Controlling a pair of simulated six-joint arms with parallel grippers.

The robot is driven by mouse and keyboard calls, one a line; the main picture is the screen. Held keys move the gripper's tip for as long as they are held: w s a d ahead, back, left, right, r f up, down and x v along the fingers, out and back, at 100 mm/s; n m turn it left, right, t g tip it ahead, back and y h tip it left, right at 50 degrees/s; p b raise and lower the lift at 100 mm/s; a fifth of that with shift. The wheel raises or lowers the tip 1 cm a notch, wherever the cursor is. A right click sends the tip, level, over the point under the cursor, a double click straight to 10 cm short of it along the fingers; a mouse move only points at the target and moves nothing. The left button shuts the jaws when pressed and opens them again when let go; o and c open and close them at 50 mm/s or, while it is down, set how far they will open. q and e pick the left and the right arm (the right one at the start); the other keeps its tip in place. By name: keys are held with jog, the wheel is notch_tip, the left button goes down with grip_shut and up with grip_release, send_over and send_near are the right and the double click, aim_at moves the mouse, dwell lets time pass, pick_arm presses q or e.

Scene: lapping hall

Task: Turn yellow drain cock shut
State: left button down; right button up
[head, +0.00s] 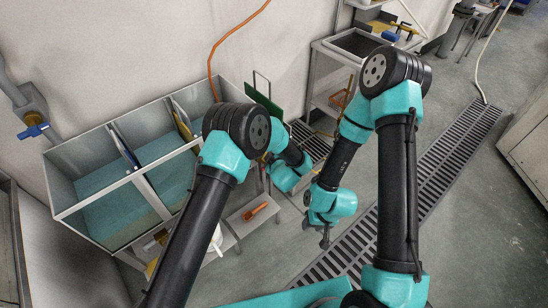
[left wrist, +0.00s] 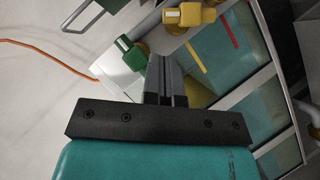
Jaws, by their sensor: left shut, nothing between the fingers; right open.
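The yellow drain cock (left wrist: 190,14) shows at the top edge of the left wrist view, partly cut off. I cannot tell whether its handle is at open or shut. My left gripper (left wrist: 158,62) is shut and empty. In this view its fingertips point toward the cock, below and to the left of it, with a visible gap. In the head view the left fingers are hidden behind my left arm. My right gripper (head: 325,238) is open and empty, hanging above the floor to the right of the tank.
A green cock (left wrist: 130,53) is just left of the left fingertips. The divided tank (head: 105,185) stands against the wall, with a blue-handled valve (head: 33,130) beside it. An orange tool (head: 255,211) lies on a low bench. An orange hose (head: 212,62) hangs on the wall. A floor grating (head: 440,155) lies right.

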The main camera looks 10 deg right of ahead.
pick_arm(q)
jog(key=x, duration=0.6)
jog(key=shift+w, duration=0.15)
jog(key=shift+a, duration=0.1)
